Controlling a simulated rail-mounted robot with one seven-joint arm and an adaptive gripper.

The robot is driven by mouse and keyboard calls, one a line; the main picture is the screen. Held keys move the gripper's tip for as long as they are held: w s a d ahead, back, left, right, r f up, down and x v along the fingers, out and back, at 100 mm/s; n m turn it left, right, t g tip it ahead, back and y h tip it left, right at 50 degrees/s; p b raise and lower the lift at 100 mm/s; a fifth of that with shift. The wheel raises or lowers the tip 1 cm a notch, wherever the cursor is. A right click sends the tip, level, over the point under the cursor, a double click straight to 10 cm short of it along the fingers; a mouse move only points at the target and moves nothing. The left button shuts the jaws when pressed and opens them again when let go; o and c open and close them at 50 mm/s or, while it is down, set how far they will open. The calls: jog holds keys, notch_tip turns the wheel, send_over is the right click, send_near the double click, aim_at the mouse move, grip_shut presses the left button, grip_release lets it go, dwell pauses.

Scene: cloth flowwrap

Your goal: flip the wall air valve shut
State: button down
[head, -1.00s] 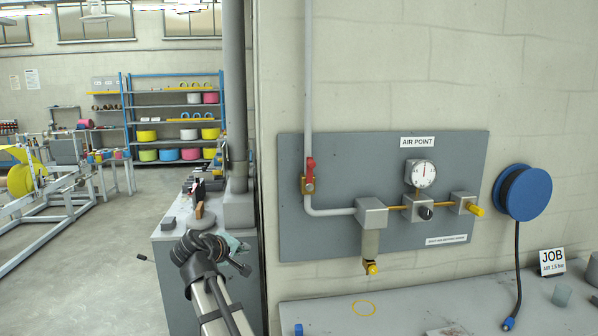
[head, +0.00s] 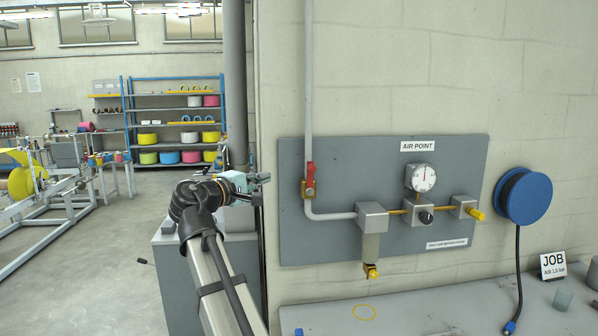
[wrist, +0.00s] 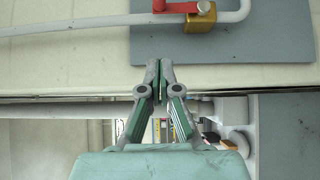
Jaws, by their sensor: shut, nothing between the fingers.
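The wall air valve has a red lever (head: 310,172) on a brass body (head: 308,189), set in the grey vertical pipe at the left of the grey air point panel (head: 345,160). The lever stands upright, in line with the pipe. In the wrist view the red lever (wrist: 182,7) and brass body (wrist: 201,20) show at the top, the lever partly cut off by the frame edge. My gripper (head: 266,177) is left of the panel at about lever height, apart from the valve. In the wrist view its fingertips (wrist: 159,64) are together and empty.
The panel also carries a round gauge (head: 421,177), a black knob (head: 426,217) and a yellow-ended outlet (head: 475,212). A blue hose reel (head: 523,195) hangs at right. A grey bench (head: 420,305) runs below. A grey column (head: 236,80) stands behind my arm.

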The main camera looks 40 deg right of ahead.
jog(key=shift+d, duration=0.1)
jog(key=p, duration=0.4)
send_near(311, 181)
jog(key=w+d+r, duration=0.1)
jog(key=w+r, duration=0.3)
jog(key=r, duration=0.1)
jog(key=s+d, duration=0.1)
jog(key=s+d+p, duration=0.1)
jog(key=d, duration=0.1)
jog(key=shift+s+d+f, duration=0.1)
jog(key=shift+s+f, duration=0.05)
jog(key=shift+s, duration=0.1)
